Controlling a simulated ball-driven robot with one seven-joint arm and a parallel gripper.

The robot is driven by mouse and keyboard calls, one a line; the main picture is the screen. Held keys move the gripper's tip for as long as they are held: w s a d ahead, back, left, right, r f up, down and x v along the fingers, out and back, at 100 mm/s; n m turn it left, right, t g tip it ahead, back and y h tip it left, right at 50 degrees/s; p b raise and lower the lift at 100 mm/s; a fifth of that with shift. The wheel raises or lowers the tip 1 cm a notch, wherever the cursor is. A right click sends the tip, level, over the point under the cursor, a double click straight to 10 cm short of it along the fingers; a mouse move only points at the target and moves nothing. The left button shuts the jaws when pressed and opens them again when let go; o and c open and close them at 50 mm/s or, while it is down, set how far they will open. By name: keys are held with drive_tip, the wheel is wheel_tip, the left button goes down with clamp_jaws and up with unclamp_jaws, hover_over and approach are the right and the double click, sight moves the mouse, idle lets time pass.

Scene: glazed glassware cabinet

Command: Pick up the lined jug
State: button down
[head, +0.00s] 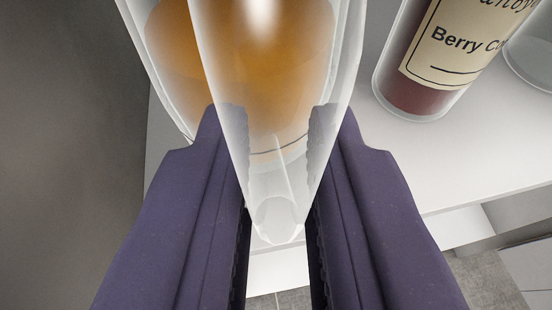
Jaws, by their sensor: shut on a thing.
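The lined jug (178,62) is clear glass with orange-brown contents and a thin dark line low on its side. It fills the top middle of the head view, and its upper part is cut off by the frame. A frosted, tapering glass part, seemingly its handle (279,190), comes toward me. My gripper (278,118) has purple fingers on either side of this glass part and is shut on it. I cannot tell whether the jug's base touches the shelf.
A white shelf (400,170) lies below, with its front edge toward me. A bottle (418,95) of dark red contents, with a cream label reading "Berry", stands to the right. Another clear glass vessel (532,52) is at the right edge. A grey surface (65,130) is at left.

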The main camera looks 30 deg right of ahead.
drive_tip(key=s+d+p, duration=0.1)
drive_tip(key=s+p, duration=0.3)
drive_tip(key=s, duration=1)
drive_tip(key=shift+s, duration=0.3)
idle(0.6)
